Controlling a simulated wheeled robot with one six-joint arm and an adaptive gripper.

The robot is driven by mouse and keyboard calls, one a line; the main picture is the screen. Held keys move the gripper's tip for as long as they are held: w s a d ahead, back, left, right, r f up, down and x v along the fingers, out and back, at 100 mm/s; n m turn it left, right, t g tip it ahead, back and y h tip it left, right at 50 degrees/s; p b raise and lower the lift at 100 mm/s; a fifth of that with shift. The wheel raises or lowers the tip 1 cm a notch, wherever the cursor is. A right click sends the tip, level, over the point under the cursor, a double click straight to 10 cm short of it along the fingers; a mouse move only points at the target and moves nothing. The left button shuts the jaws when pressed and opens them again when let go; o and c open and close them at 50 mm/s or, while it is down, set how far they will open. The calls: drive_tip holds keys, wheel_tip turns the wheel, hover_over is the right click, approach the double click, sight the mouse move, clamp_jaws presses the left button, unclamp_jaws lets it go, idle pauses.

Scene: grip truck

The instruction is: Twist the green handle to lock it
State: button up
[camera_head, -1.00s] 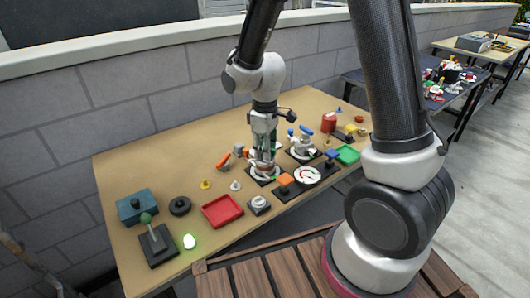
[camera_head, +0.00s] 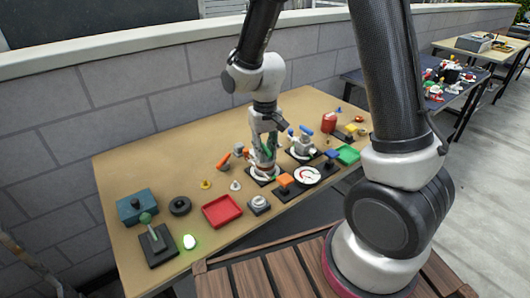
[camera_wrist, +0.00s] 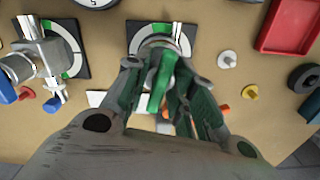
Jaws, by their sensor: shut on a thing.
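The green handle (camera_wrist: 158,85) sits on a metal valve body in the wrist view, pointing down the picture between the fingers. Its base plate (camera_wrist: 133,30) is black with a white and green dial. My gripper (camera_wrist: 160,88) is shut on the handle, a finger on each side. In the head view my gripper (camera_head: 264,160) is low over the valve at the middle of the table. There the handle is mostly hidden by the fingers.
A second valve with a blue handle (camera_head: 306,130) stands close on the right. A gauge (camera_head: 307,175), an orange button (camera_head: 285,180) and an orange lever (camera_head: 224,160) are near. A red tray (camera_head: 222,211) lies to the front left.

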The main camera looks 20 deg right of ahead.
sight(265, 147)
drive_tip(key=o, duration=0.7)
drive_tip(key=shift+r, duration=3.75)
drive_tip(key=s+d+r+t, duration=0.1)
drive_tip(key=s+d+r, duration=0.4)
drive_tip(key=s, duration=0.1)
drive_tip(key=s+d+r+t, duration=0.2)
drive_tip(key=s+d+r, duration=0.3)
drive_tip(key=s, duration=0.1)
drive_tip(key=s+d+r+m+t, duration=0.1)
drive_tip(key=s+d+r, duration=0.4)
drive_tip(key=s, duration=0.2)
drive_tip(key=shift+r, duration=0.2)
